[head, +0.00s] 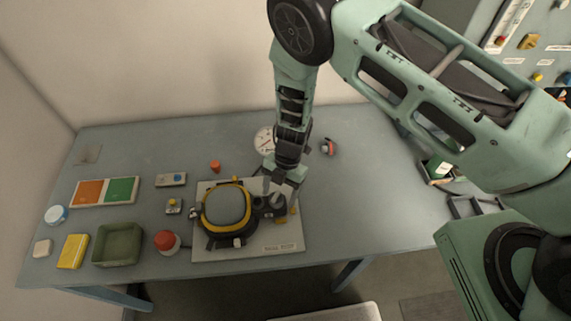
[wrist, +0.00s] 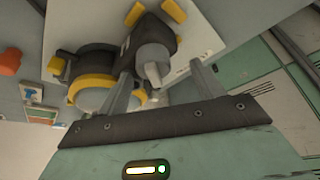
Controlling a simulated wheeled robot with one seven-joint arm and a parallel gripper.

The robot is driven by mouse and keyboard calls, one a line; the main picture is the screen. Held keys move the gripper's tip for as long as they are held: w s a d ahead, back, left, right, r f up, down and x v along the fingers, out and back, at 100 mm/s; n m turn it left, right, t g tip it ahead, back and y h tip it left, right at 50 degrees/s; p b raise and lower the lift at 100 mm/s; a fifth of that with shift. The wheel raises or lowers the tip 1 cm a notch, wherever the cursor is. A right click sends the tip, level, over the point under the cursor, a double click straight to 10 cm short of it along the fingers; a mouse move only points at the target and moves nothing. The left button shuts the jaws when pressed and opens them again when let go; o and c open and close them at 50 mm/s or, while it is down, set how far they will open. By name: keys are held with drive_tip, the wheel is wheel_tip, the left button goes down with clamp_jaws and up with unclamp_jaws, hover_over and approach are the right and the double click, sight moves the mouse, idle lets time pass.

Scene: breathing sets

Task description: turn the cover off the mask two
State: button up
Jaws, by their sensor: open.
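The mask (head: 226,207), with a grey face and yellow rim, lies on a pale board (head: 213,251) on the table. Its dark side housing (head: 262,204) points right and carries a grey round cover (wrist: 153,62), which shows clearly in the wrist view. My gripper (head: 278,188) is above and beside this housing in the head view. In the wrist view my open gripper (wrist: 161,76) has one finger on each side of the grey cover, with gaps visible. The yellow rim (wrist: 97,82) shows behind the left finger. Contact cannot be told.
A red button (head: 167,241), a green tray (head: 117,245), a yellow block (head: 73,251) and an orange and green panel (head: 104,191) are on the left. A white dial (head: 264,140) stands behind my gripper. The table's right side is mostly clear.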

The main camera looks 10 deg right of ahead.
drive_tip(key=b+v, duration=0.5)
drive_tip(key=v, duration=1)
drive_tip(key=shift+w+r, duration=0.15)
drive_tip(key=shift+r, duration=0.2)
drive_tip(key=w+a+r+m+t+y+b, duration=0.3)
drive_tip(key=w+a+r+m+t+b, duration=0.25)
drive_tip(key=m+t, duration=0.4)
drive_tip(key=s+d+f+m+g+h+b, duration=0.1)
drive_tip(key=s+d+m+g+b, duration=0.1)
drive_tip(key=s, duration=0.7)
drive_tip(key=s+d+f+m+g+h+b, duration=0.1)
drive_tip(key=s+d+m+b, duration=0.3)
drive_tip(key=s, duration=0.6)
drive_tip(key=s+d+f+m+g+h+b, duration=0.1)
drive_tip(key=s+d+m+g+h+b, duration=0.2)
drive_tip(key=s, duration=0.6)
drive_tip(key=d+m, duration=0.2)
drive_tip(key=shift+s+d, duration=0.3)
drive_tip(key=shift+s, duration=0.05)
drive_tip(key=shift+c, duration=0.4)
